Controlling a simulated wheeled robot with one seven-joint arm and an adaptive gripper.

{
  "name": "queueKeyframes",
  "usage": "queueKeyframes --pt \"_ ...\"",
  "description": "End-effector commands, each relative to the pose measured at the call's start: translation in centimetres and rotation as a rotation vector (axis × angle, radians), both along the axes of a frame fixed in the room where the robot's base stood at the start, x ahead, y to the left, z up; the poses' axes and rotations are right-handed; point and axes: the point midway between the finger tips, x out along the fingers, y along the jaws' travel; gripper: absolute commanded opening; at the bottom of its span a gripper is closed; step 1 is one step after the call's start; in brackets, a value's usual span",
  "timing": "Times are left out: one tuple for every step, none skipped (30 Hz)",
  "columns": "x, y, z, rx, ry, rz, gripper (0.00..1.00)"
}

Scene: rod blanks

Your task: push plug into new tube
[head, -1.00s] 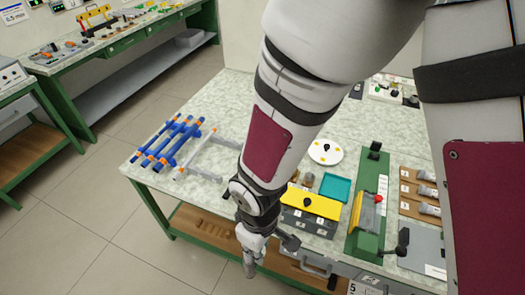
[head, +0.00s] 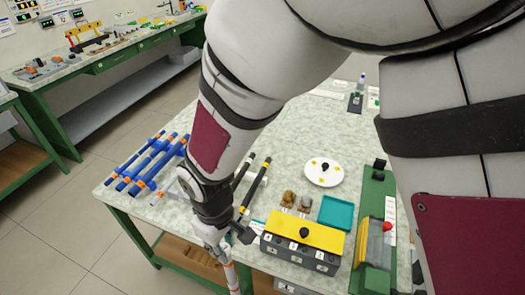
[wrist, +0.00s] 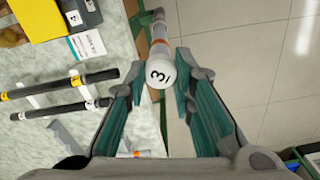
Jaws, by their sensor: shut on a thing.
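A pale tube (wrist: 158,28) with an orange-brown band is between the fingers of my gripper (wrist: 156,82) in the wrist view. Its near end is a white round face (wrist: 160,73) marked 3. I cannot tell whether this face is a separate plug. In the head view my gripper (head: 212,238) is at the table's front edge, shut on the tube (head: 231,274), which hangs down past the edge with its orange band showing.
Black rods with yellow bands (head: 256,184) lie on the table (head: 275,150) beside my gripper. Blue tubes with orange bands (head: 146,163) lie at the left. A grey box with a yellow top (head: 304,232), brown and grey pieces (head: 288,198) and a teal tray (head: 335,212) stand to the right.

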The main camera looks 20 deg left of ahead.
Motion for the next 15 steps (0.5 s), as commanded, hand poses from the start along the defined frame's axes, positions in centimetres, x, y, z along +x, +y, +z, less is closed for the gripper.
queueKeyframes --pt "0.13 -0.03 -0.44 0.0 0.0 0.0 0.12" --pt "0.09 -0.03 -0.43 0.0 0.0 -0.001 0.12" --pt "0.05 -0.03 -0.34 0.001 -0.001 -0.001 0.12" --pt "0.03 -0.02 -0.29 0.001 -0.001 -0.001 0.12" --pt "0.01 -0.01 -0.27 0.001 -0.001 -0.001 0.12" --pt "0.0 -0.01 -0.25 0.001 0.0 -0.001 0.12" --pt "0.0 -0.01 -0.25 0.001 0.0 -0.001 0.12" --pt "0.0 -0.01 -0.28 0.001 0.0 -0.001 0.12" --pt "0.0 -0.02 -0.37 0.001 0.0 0.0 0.12" --pt "0.01 -0.03 -0.46 0.0 0.0 0.0 0.12" --pt "0.01 -0.02 -0.56 0.0 0.0 0.0 0.12" --pt "0.02 -0.01 -0.56 0.001 -0.001 0.0 0.28" --pt "0.01 0.0 -0.53 0.001 -0.001 0.0 0.34" --pt "0.01 0.0 -0.53 0.001 -0.001 0.0 0.41" --pt "0.01 0.0 -0.52 0.001 -0.001 0.0 0.43"
